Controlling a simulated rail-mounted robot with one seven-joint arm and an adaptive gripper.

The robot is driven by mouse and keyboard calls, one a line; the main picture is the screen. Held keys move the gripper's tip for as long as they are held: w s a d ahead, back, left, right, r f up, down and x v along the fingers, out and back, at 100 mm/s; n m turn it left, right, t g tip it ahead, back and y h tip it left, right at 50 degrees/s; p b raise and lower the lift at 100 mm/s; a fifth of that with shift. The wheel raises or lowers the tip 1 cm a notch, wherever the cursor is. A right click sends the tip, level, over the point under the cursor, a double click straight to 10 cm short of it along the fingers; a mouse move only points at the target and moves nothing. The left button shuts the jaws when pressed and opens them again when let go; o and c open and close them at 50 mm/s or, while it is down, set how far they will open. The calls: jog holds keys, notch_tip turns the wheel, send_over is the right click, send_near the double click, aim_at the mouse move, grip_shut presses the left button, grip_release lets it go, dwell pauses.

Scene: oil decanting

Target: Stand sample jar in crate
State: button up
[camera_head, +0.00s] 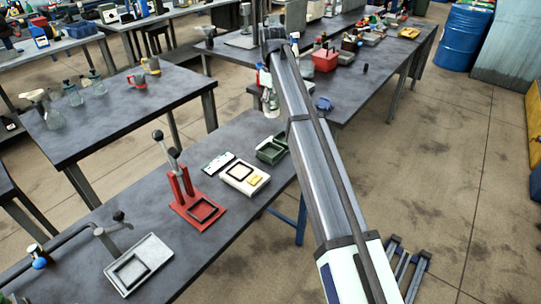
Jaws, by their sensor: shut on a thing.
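My gripper (268,88) shows small, left of my long arm link and above the far end of the near workbench. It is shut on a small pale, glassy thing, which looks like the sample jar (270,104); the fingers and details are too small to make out. A green open crate (262,155) sits on the bench below and close to the jar, partly beside my arm. The jar appears upright and above the bench, apart from the crate.
A white box with a yellow patch (243,177), a red lever press (187,195) and a grey tray (139,264) stand on the near bench. A red bin (325,60) and a blue cloth-like thing (324,104) lie on the bench behind. Glass flasks stand on the left table.

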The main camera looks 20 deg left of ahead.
jog(key=shift+w+a+r+n, duration=0.4)
jog(key=shift+w+a+n, duration=0.1)
jog(key=shift+n, duration=0.4)
jog(key=shift+s+f+n, duration=0.1)
jog(key=shift+f+n, duration=0.2)
jog(key=shift+f, duration=0.05)
notch_tip(320, 180, down, 19)
jog(key=p, duration=0.5)
jog(key=shift+f, duration=0.15)
jog(key=shift+f, duration=0.1)
jog(key=o, duration=1.4)
notch_tip(320, 180, up, 12)
jog(key=b, duration=0.3)
